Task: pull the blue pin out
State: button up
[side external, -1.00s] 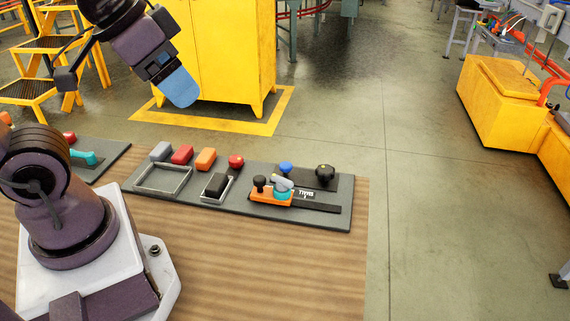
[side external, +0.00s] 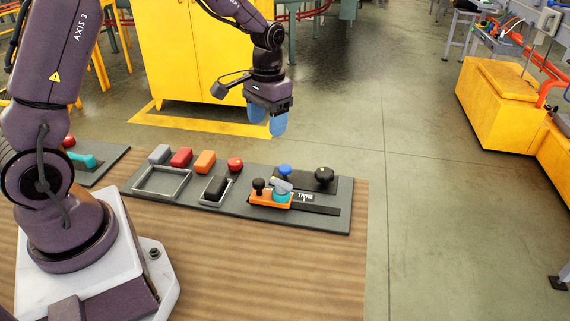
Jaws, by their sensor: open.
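The blue pin (side external: 285,170) shows as a small round blue head at the back of the grey panel, beside a dark plate; its shaft is hidden. My gripper (side external: 279,130), with pale blue fingers, points down above and behind the panel in this view. It is open and empty, a short way above the blue pin and apart from it.
The grey panel (side external: 235,203) lies on a wooden table (side external: 250,270). Near the pin are an orange slider with a black knob (side external: 268,197), a teal part (side external: 282,191) and a black knob (side external: 324,175). A red knob (side external: 235,164) and coloured blocks stand to the left.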

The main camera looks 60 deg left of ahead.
aim_at(285, 167)
jog(key=w+a+f, duration=0.3)
jog(key=w, duration=0.3)
jog(key=shift+t, duration=0.3)
jog(key=f, duration=1.3)
jog(key=shift+d, duration=0.3)
